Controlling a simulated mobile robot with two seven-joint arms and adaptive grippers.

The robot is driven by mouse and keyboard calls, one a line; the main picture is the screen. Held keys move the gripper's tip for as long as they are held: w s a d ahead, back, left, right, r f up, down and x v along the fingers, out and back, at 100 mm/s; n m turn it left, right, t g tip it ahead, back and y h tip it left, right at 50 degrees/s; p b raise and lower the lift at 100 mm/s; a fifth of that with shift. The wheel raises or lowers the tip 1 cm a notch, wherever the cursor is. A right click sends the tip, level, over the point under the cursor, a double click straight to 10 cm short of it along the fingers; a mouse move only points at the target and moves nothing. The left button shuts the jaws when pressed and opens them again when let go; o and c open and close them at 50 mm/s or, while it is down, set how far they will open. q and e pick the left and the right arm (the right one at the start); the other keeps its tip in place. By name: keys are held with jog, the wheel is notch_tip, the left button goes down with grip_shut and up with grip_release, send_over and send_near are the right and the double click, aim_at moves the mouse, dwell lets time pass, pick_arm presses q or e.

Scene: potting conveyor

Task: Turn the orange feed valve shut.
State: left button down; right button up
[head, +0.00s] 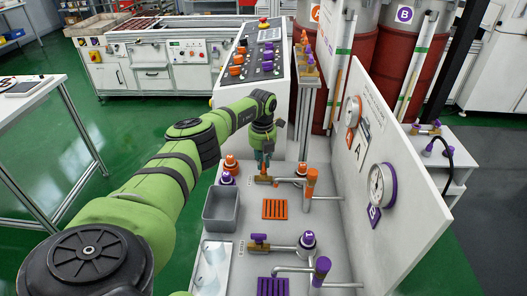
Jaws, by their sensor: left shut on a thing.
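The orange feed valve (263,179) sits at the left end of the orange pipe line on the pale bench (343,244). Its small orange handle is beside a brass fitting. My left gripper (265,165) comes down from above and is shut on the valve's handle. The fingers partly cover the handle, so its exact angle is hard to tell. My right gripper is not in view.
A purple valve (258,238) and its pipe line lie nearer on the bench. A grey bin (222,209) stands left of the valves. A white upright panel (381,150) with gauges bounds the right side. A control console (257,62) stands behind.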

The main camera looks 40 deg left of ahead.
aim_at(263, 166)
pick_arm(q)
jog(key=shift+s+d+f+n, duration=0.25)
jog(key=shift+s+f+n, duration=0.15)
jog(key=shift+n, duration=0.2)
jog(key=shift+d, duration=0.1)
jog(key=c, duration=1.2)
grip_release()
jog(key=shift+s+d+r, duration=0.1)
jog(key=shift+r, duration=0.25)
jog(key=shift+r+p, duration=0.15)
jog(key=shift+p, duration=0.15)
notch_tip(263, 166, up, 12)
jog(key=shift+f, duration=0.15)
